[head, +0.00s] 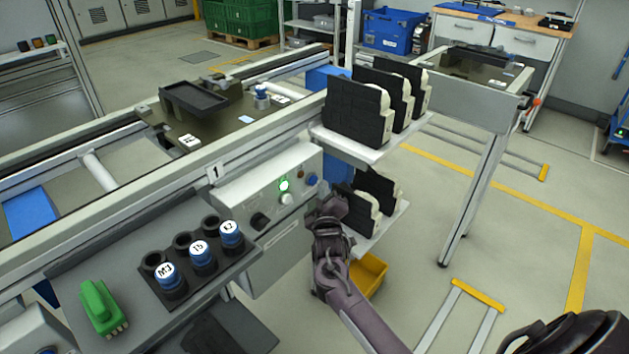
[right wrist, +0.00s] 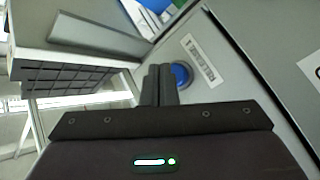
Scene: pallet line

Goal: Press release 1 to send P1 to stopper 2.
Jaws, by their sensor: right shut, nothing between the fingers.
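The station 1 control box (head: 265,205) has a green-lit button (head: 284,185) and a blue button (head: 312,179) near its right end. In the right wrist view the blue button (right wrist: 181,75) sits beside a printed label, partly behind my fingers. My right gripper (head: 330,200) is shut and empty, just in front of the box's right end; its fingertips (right wrist: 159,70) appear close to the blue button. I cannot tell whether they touch it. A pallet (head: 225,125) with a black tray stands on the line behind the box; its small label is hard to read. My left gripper is out of view.
Shelves right of the box hold black-and-cream parts (head: 358,110), close to my right gripper. A yellow bin (head: 368,275) is below. Another pallet (head: 475,65) stands farther back.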

